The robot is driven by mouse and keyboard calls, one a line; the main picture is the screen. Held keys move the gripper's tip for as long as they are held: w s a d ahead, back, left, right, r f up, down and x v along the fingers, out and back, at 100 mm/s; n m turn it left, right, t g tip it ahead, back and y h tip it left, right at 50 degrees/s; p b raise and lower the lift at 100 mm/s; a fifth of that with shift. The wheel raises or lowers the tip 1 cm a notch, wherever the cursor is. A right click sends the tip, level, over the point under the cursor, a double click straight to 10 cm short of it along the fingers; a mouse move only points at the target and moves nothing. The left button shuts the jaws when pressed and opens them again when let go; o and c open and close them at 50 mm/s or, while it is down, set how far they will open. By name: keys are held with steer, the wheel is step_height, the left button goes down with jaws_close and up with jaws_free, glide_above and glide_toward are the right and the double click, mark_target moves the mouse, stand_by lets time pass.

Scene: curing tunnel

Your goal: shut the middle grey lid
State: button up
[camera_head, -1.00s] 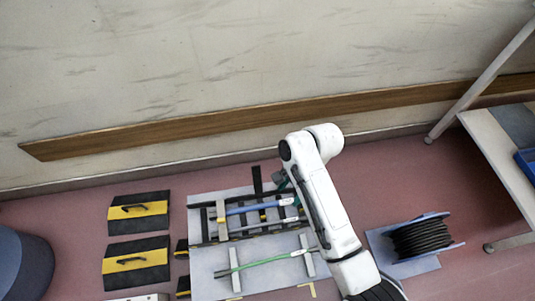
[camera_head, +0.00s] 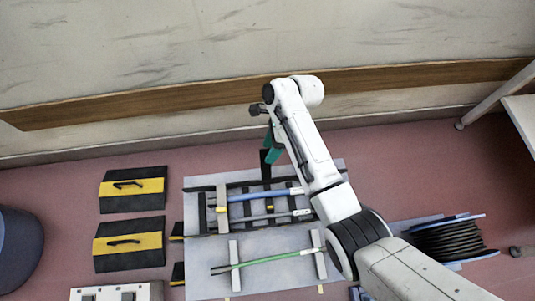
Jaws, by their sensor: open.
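I cannot pick out a middle grey lid for sure. A flat grey panel (camera_head: 205,254) lies on the floor in the centre, with a dark frame (camera_head: 202,212) at its far part. A blue rod (camera_head: 262,195) and a green rod (camera_head: 265,261) lie across pale bars on it. My gripper (camera_head: 271,153), with teal parts, is open above the far edge of the panel, near a black upright strip. My arm hides the panel's right side and partly hides the gripper. I see nothing between the jaws.
Two black-and-yellow covers with handles (camera_head: 133,188) (camera_head: 129,243) lie at left. A cable reel (camera_head: 449,239) stands at right, partly behind my arm. A white plate (camera_head: 117,291) is at the bottom left. A wall with a wooden rail (camera_head: 160,103) runs behind.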

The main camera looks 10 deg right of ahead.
steer(key=shift+b+x, duration=0.4)
steer(key=shift+x, duration=1.05)
jaws_close()
